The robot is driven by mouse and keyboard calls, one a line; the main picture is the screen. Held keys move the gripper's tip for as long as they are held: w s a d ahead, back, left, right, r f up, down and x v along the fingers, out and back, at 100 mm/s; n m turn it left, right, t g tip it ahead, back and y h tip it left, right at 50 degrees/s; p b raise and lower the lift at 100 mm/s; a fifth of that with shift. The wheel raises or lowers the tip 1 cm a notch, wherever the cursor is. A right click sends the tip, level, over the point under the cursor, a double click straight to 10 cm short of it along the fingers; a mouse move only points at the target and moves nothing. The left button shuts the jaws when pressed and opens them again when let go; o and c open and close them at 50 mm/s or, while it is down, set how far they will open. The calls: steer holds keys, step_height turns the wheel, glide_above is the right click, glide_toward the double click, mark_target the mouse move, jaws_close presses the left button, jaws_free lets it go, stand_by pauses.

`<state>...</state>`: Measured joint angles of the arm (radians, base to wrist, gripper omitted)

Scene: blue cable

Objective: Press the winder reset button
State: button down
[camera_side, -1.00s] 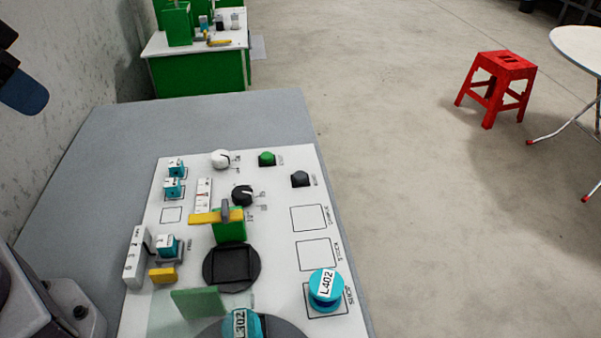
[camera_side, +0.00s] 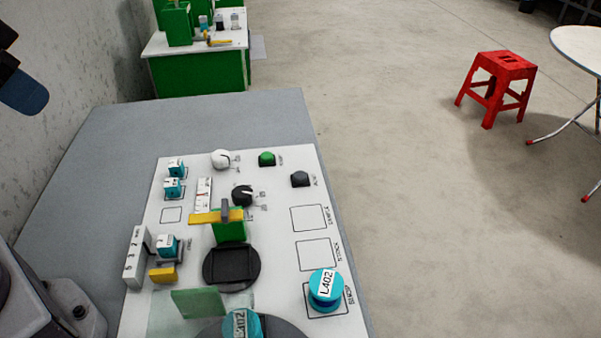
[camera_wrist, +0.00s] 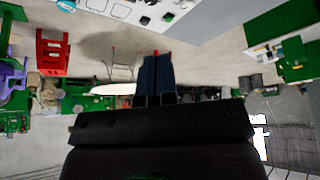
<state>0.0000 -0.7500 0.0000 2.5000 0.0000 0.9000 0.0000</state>
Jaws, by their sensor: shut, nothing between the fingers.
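A white control panel (camera_side: 283,233) carries a green button (camera_side: 267,159) and a black button (camera_side: 300,179) near its far right corner. The labels beside them are too small to read, so I cannot tell which is the winder reset. My gripper's dark blue fingers (camera_side: 22,92) show at the upper left of the side view, well apart from the panel and both buttons. In the wrist view my gripper (camera_wrist: 155,56) is shut, its fingers together and nothing held. The panel (camera_wrist: 125,10) shows only partly at that view's top edge.
A white knob (camera_side: 220,160) and a black knob (camera_side: 243,195) sit left of the buttons. Teal spools, one labelled L402 (camera_side: 326,290), and a yellow bar (camera_side: 205,218) stand nearer. A red stool (camera_side: 497,85) is far off. The wall is at left.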

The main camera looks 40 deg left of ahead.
steer(key=m+t+h, duration=0.1)
steer(key=m+t, duration=0.2)
steer(key=m, duration=0.8)
glide_above(301, 176)
step_height(301, 176, down, 22)
steer(key=shift+f, duration=0.1)
steer(key=shift+f, duration=4.3)
